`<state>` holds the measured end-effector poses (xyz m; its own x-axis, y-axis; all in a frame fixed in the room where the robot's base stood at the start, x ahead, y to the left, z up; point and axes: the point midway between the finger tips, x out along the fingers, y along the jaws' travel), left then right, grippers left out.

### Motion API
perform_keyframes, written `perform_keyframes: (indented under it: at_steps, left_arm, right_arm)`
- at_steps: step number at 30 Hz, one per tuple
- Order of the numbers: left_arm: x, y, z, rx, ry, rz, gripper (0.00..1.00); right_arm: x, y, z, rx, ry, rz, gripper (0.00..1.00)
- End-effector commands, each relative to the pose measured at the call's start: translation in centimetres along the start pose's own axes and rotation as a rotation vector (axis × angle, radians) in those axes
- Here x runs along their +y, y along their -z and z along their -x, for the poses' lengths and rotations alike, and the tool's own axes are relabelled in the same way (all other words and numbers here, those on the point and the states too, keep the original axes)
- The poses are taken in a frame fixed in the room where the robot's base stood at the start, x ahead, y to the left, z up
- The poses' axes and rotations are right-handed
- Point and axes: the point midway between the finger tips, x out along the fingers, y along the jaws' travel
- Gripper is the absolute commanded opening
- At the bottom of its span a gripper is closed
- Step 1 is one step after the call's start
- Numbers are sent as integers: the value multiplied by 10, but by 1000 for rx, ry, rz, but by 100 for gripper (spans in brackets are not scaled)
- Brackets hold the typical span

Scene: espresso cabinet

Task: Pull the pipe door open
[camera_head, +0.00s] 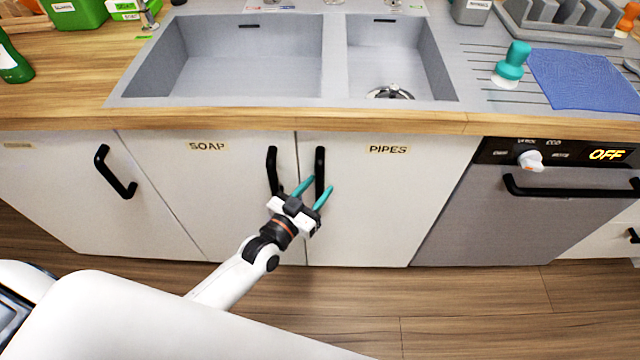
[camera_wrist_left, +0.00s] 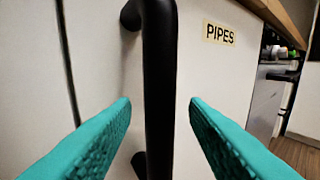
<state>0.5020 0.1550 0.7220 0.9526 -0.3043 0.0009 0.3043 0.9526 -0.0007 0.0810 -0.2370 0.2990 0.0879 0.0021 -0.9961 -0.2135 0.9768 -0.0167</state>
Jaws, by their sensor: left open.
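The white pipe door (camera_head: 400,205) carries a "PIPES" label and is shut, flush with the cabinet front in the head view. Its black vertical handle (camera_head: 320,172) is near the door's left edge. My left gripper (camera_head: 314,190) is open in front of this handle, its two teal fingers pointing at the door. In the left wrist view the handle (camera_wrist_left: 160,80) stands upright between the two spread fingers, with a gap on each side. The "PIPES" label (camera_wrist_left: 218,34) shows to the right of the handle. My right gripper is not in view.
The soap door (camera_head: 215,190) adjoins on the left, with its black handle (camera_head: 272,170) close beside the pipe door's handle. A dishwasher (camera_head: 520,215) is on the right. The wooden counter edge (camera_head: 300,118) and sink (camera_head: 250,60) are above. The floor (camera_head: 470,300) in front looks clear.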

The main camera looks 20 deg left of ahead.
Motion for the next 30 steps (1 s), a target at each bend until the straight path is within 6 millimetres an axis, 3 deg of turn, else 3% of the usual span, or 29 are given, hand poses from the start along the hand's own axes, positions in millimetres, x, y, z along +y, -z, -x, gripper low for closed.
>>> perform_keyframes:
  at_steps: [6, 14, 15, 22, 30]
  left_arm:
    - [0, 0, -18, 0, 0, 0, 41]
    - [0, 0, -19, 2, 0, 0, 41]
    - [0, 0, -19, 1, 0, 0, 39]
    - [0, 0, -18, 1, 0, -1, 1]
    - [0, 0, -17, 1, -2, 0, 0]
  right_arm:
    - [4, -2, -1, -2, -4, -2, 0]
    - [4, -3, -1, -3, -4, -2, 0]
    - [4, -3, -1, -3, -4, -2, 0]
    - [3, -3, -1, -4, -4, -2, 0]
    - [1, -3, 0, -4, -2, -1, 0]
